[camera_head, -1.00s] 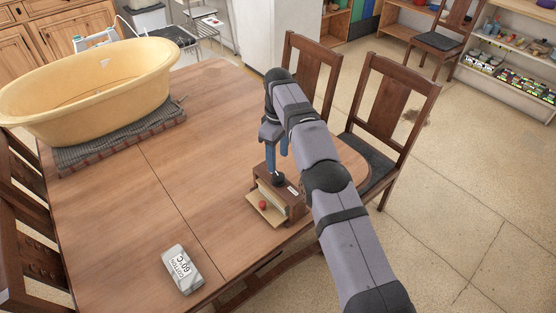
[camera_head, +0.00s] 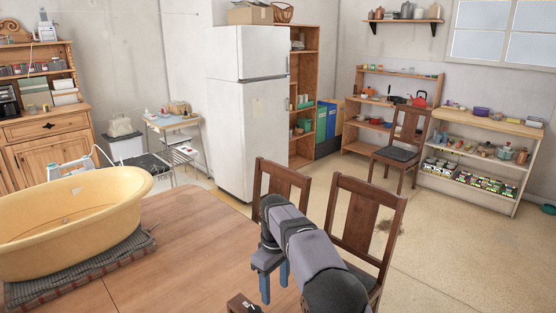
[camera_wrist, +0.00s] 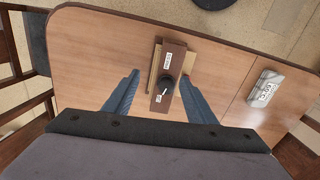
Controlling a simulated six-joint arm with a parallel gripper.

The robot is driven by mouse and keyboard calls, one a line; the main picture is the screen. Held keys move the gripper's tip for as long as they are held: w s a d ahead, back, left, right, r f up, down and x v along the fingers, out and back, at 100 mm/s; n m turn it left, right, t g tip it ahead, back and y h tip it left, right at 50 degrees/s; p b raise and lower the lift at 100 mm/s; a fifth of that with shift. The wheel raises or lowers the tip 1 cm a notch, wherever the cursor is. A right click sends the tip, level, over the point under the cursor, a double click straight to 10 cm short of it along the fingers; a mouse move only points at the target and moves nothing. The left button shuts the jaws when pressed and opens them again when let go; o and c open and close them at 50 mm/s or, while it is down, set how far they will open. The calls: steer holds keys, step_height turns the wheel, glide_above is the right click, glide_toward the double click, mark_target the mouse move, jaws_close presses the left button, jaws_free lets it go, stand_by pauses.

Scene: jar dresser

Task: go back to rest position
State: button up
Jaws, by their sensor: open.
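My gripper (camera_head: 275,283) is over the near right part of the wooden table, beside the chairs. In the head view only a corner of the dresser (camera_head: 240,305) shows at the bottom edge. Whether its drawer is open is hard to tell from above.
A yellow tub (camera_head: 75,215) stands on a dark woven mat at the table's left. A grey labelled box (camera_wrist: 265,88) lies on the table in the wrist view. Two wooden chairs (camera_head: 358,222) stand close behind my arm. The table's middle (camera_head: 180,240) is clear.

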steer(key=s+d+f+m, duration=0.1)
steer(key=s+d+m, duration=0.2)
steer(key=s, duration=0.7)
steer(key=s+d+f+m, duration=0.1)
steer(key=s+d+m, duration=0.2)
steer(key=s+d, duration=0.4)
steer(key=s+d+f+m, duration=0.1)
steer(key=s+d+m, duration=0.3)
steer(key=s, duration=1)
steer(key=shift+s+d, duration=0.25)
steer(key=shift+d, duration=0.65)
steer(key=shift+c, duration=0.6)
